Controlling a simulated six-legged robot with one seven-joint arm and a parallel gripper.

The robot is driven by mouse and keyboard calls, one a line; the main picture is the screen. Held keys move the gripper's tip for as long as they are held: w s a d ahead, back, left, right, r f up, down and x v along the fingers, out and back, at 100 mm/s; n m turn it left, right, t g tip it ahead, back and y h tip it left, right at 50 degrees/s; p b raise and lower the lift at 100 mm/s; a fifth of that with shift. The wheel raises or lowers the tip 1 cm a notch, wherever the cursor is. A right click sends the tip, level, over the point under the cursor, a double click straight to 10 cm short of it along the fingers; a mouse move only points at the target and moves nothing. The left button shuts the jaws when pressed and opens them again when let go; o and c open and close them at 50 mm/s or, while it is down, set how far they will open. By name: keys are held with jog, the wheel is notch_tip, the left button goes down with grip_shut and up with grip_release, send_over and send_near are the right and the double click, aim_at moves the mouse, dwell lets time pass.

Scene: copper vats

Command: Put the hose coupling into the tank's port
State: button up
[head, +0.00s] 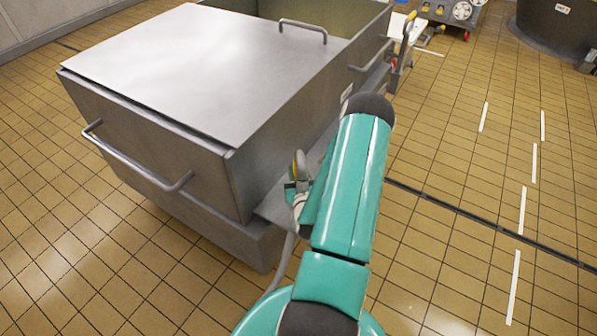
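The tank (160,140) is a large grey steel vat with a flat lid, filling the upper left and middle of the head view. My teal arm reaches forward along its right side. A small grey and orange piece (299,165), which looks like the hose coupling, shows just left of my arm, close to the tank's side wall. A thin grey hose (284,262) runs down from that area. My gripper (291,190) is mostly hidden behind my arm; only a small teal and dark part shows beside the piece. Its fingers and grip cannot be made out. I cannot see the port.
The lid has a bar handle (303,27), and another handle (138,160) sticks out from the tank's near end. A low ledge (275,208) runs along its right side. A wheeled cart (452,12) and a dark vat (556,25) stand at the back. The tiled floor at right is clear.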

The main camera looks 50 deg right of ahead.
jog(key=shift+f, duration=1.1)
jog(key=shift+f, duration=0.35)
jog(key=shift+f, duration=0.85)
dwell(0.5)
jog(key=o, duration=1.2)
jog(key=shift+c, duration=0.2)
jog(key=shift+s+a, duration=0.1)
jog(key=v, duration=1.3)
jog(key=shift+s+a, duration=0.15)
jog(key=shift+s, duration=0.1)
